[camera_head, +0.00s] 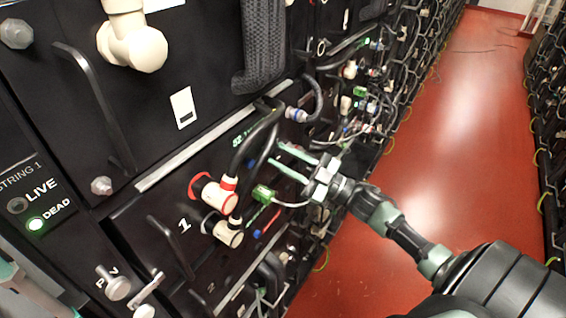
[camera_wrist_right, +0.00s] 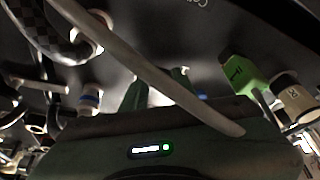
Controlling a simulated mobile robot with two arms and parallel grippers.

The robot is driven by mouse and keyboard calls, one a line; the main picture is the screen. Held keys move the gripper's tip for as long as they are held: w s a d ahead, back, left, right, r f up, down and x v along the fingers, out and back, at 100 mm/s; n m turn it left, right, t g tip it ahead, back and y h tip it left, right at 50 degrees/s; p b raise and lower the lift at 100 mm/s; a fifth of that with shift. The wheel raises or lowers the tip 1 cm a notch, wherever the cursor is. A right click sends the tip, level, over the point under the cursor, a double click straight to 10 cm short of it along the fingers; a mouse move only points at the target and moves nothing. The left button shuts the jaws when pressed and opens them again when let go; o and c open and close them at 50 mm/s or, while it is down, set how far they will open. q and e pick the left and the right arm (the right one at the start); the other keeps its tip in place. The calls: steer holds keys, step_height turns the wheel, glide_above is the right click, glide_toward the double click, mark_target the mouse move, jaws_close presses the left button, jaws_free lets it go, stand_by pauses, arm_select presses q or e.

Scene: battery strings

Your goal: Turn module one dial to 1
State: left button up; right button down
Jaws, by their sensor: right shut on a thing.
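Module one (camera_head: 150,212) is the black front panel marked with a white 1, at the left of the head view. My right gripper (camera_head: 275,155) reaches in from the right, with its pale green fingers pointing at the right part of this panel. In the right wrist view its two dark green fingertips (camera_wrist_right: 159,90) meet the panel with a small pale part between them. The gripper is shut on this, which appears to be the dial. The dial's face and pointer are hidden, so its setting cannot be read.
Red-ringed cream plug (camera_head: 217,194) and black-ringed cream plug (camera_head: 229,232) stick out left of the gripper. A green connector (camera_head: 263,194) with a pale cable hangs just below; the cable crosses the wrist view. A thick black cable (camera_head: 248,146) loops nearby. The red floor (camera_head: 450,130) is clear.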

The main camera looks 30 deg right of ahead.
steer(key=n+g, duration=0.1)
steer(key=n, duration=0.2)
steer(key=n+g+y+b, duration=0.1)
steer(key=n, duration=0.2)
steer(key=shift+d, duration=0.1)
steer(key=shift+r+n+g, duration=0.1)
steer(key=shift+n+g, duration=0.3)
steer(key=shift+n, duration=0.1)
steer(key=c, duration=1.1)
jaws_free()
steer(key=b+v, duration=0.2)
steer(key=v, duration=0.6)
steer(key=shift+w, duration=0.15)
